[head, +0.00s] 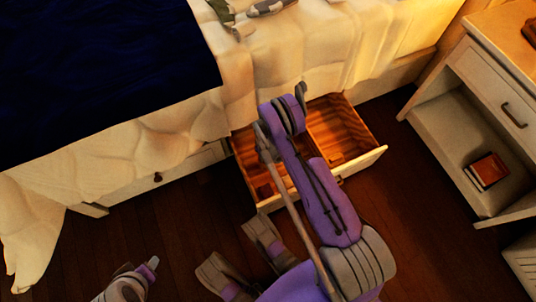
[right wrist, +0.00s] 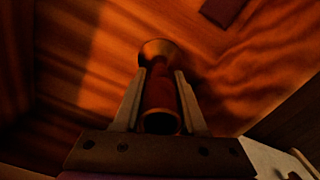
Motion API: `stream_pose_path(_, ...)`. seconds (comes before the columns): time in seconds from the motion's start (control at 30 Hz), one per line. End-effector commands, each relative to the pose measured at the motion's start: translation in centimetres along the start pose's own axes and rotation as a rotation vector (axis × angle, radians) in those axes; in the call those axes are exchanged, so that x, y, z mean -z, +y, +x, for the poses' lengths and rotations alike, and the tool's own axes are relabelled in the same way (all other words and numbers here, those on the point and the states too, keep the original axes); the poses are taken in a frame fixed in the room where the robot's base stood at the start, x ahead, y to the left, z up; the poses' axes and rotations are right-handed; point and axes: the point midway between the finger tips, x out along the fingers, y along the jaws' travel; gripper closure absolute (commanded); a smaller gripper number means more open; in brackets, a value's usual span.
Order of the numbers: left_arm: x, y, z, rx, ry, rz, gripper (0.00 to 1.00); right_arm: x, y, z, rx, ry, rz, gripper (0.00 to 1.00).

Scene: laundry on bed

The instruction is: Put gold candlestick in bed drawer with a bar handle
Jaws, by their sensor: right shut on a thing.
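The gold candlestick (right wrist: 160,92) is between the fingers of my right gripper (right wrist: 157,88) in the right wrist view. The gripper is shut on it, over the wooden drawer floor. I cannot tell whether the candlestick touches that floor. The bed drawer (head: 362,160) is pulled open in the head view, with a small handle partly visible on its front. My right arm reaches over the drawer and hides the candlestick and the fingers there.
A closed bed drawer with a round knob (head: 157,177) is to the left. A nightstand (head: 440,120) with a red book (head: 486,171) on its shelf stands at the right. A dark flat item (right wrist: 222,10) is in the open drawer. Bare floor lies in front.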

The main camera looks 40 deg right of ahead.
Motion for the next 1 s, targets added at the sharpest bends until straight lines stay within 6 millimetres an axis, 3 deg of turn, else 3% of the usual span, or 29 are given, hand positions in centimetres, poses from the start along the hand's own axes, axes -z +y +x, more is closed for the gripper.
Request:
stream_pose_path(0.33, -0.1, 0.0, 0.8, 0.000, 0.001, 0.000, 0.50, 0.0, 0.0, 3.9, 0.000, 0.000, 0.000, 1.00)
stream_pose_path(0.73, -0.1, 0.0, 0.8, 0.000, 0.001, 0.000, 0.50, 0.0, 0.0, 4.4, 0.000, 0.000, 0.000, 1.00)
stream_pose_path(0.77, -0.1, 0.0, 0.8, 0.000, 0.001, 0.000, 0.50, 0.0, 0.0, 4.4, 0.000, 0.000, 0.000, 0.55)
stream_pose_path(0.9, -0.1, 0.0, 0.8, 0.000, 0.001, 0.000, 0.50, 0.0, 0.0, 4.4, 0.000, 0.000, 0.000, 0.30)
stream_pose_path(1.0, -0.1, 0.0, 0.8, 0.000, 0.001, 0.000, 0.50, 0.0, 0.0, 4.4, 0.000, 0.000, 0.000, 0.29)
